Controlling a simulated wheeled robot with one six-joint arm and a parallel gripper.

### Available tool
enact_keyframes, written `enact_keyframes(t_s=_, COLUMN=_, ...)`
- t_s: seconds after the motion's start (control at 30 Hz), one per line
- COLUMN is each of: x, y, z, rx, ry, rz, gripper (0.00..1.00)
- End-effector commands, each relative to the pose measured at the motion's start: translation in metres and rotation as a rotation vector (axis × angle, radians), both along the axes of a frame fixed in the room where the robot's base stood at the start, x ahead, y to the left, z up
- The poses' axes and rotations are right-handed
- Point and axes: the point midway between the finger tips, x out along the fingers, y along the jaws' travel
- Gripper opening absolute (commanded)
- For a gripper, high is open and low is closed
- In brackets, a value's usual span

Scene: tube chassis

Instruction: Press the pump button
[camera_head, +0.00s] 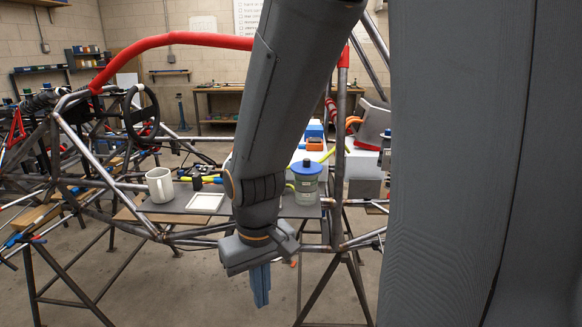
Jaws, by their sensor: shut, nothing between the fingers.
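A clear jar (305,188) with a blue lid (306,167) and a small knob on top stands upright on a grey board (285,211) in the tube chassis. I cannot tell whether this knob is the pump button, and no other clear pump button shows. My gripper (261,302) points down with its blue fingers shut and empty. It hangs in front of the board's near edge, lower in the picture and left of the jar. My arm crosses the middle of the view and hides part of the board left of the jar.
A white mug (160,185) and a white square frame (206,202) sit on the board to the left. Steel tubes (339,150) rise right of the jar. A red padded bar (165,41) arches above. Open floor shows below my gripper.

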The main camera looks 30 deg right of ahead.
Motion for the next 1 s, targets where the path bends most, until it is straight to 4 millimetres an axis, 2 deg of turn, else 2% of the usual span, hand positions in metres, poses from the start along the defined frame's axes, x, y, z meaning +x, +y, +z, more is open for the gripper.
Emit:
enact_keyframes(t_s=0.4, x=0.000, y=0.000, z=0.001, rx=-0.001, ry=-0.001, rz=0.001, gripper=0.00)
enact_keyframes(t_s=0.53, x=0.008, y=-0.006, z=0.012, rx=-0.013, ry=-0.023, rz=0.009, gripper=0.00)
enact_keyframes(t_s=0.67, x=0.028, y=-0.022, z=0.039, rx=-0.047, ry=-0.082, rz=0.036, gripper=0.00)
enact_keyframes(t_s=1.0, x=0.111, y=-0.073, z=0.138, rx=-0.158, ry=-0.310, rz=0.170, gripper=0.00)
